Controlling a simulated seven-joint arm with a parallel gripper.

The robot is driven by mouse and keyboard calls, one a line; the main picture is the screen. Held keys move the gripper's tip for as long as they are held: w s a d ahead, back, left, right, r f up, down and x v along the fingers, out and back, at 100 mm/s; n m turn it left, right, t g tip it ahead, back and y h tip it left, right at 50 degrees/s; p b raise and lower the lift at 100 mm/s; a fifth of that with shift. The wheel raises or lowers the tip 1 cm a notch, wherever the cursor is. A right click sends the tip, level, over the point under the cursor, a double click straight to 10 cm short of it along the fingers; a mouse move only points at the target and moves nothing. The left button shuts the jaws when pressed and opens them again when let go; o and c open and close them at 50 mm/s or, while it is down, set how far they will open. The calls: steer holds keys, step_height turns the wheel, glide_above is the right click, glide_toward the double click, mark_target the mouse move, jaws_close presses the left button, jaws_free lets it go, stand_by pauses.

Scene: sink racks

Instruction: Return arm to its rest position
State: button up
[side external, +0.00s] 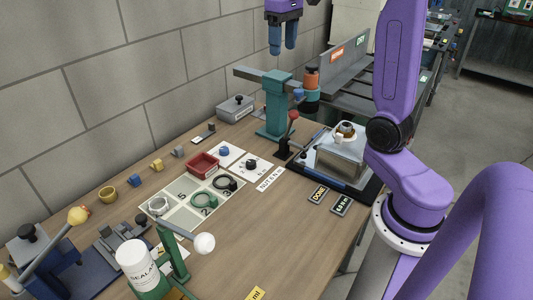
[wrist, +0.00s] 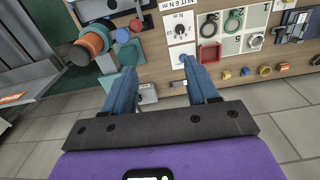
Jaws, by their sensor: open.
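My gripper (side external: 284,42) is at the top middle of the side external view, raised above the bench near the grey block wall. Its blue fingers point down. In the wrist view the two blue fingers of my gripper (wrist: 163,90) stand apart with nothing between them. The gripper is open and empty. It is clear of the bench, and the bench objects appear below and beyond the fingertips. My purple arm fills the right side of the side external view.
A teal stand (side external: 273,118) with an orange and black cylinder (side external: 311,77) stands below the gripper. A numbered tray (side external: 186,226), a red bin (side external: 202,164), a white SEALANT bottle (side external: 138,262) and a red-knobbed lever (side external: 292,116) are on the bench.

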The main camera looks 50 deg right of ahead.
steer(key=s+a+f+n, duration=0.3)
steer(key=s+a+f, duration=0.15)
steer(key=a, duration=0.35)
steer(key=s+a+f+n, duration=0.3)
steer(key=s+a+n, duration=0.15)
steer(key=a, duration=0.35)
steer(key=s+a+f+n, duration=0.1)
steer(key=s+f, duration=0.3)
steer(key=s, duration=0.4)
steer(key=s+a+f+n, duration=0.1)
steer(key=s+f+n, duration=0.3)
steer(key=s, duration=0.4)
steer(key=shift+s+a+f, duration=0.2)
steer(key=shift+s, duration=0.1)
steer(key=shift+n, duration=0.25)
